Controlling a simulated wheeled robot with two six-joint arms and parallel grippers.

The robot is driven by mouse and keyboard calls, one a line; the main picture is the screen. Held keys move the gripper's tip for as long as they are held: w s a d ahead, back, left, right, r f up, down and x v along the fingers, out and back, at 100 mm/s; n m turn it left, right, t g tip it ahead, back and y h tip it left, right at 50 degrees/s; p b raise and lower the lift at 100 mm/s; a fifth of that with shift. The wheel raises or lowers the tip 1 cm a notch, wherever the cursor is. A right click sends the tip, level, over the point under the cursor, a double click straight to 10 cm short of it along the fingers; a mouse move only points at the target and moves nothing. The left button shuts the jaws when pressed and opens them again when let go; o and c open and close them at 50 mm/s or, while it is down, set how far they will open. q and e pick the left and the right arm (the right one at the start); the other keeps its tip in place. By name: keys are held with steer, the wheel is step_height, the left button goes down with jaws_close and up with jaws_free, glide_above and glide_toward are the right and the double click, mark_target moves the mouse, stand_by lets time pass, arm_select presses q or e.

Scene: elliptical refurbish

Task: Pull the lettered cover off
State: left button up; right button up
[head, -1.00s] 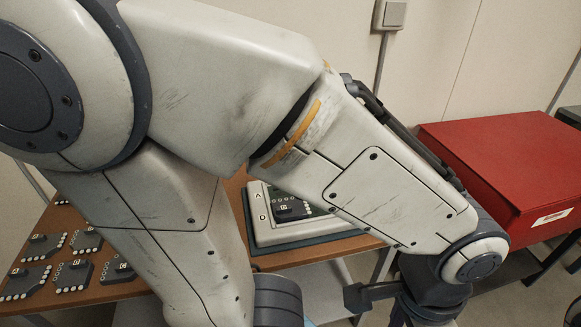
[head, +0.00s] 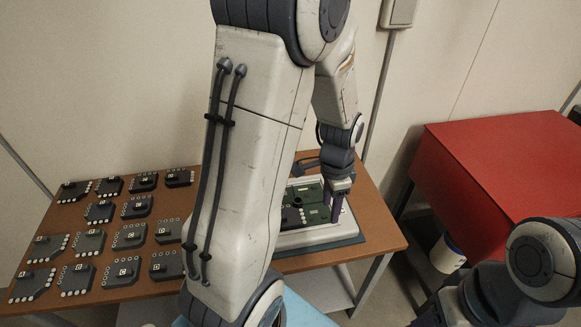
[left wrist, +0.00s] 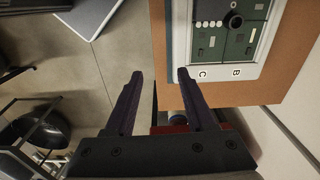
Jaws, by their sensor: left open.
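In the left wrist view, the cover's edge (left wrist: 219,72) shows the letters C and B. My left gripper (head: 337,205) is over the cover's right side in the head view. In the left wrist view my left gripper (left wrist: 159,74) is open and empty, one finger close to the lettered edge; contact cannot be told. My right gripper is not in view.
Several dark modules (head: 130,236) lie in rows on the table's left part. A red cabinet (head: 490,160) stands right of the table, with a white bucket (head: 447,254) below and beside it. My right arm shows at the lower right. The wall is close behind the table.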

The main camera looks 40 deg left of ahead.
arm_select(q)
steer(key=p, duration=0.3)
glide_above(292, 219)
steer(key=s+a, duration=0.2)
step_height(292, 219, down, 4)
step_height(292, 219, down, 10)
steer(key=shift+s+f+p, duration=0.15)
steer(key=shift+f+p, duration=0.1)
steer(key=shift+p, duration=0.9)
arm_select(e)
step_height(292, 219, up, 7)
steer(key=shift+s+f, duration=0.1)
arm_select(q)
jaws_close()
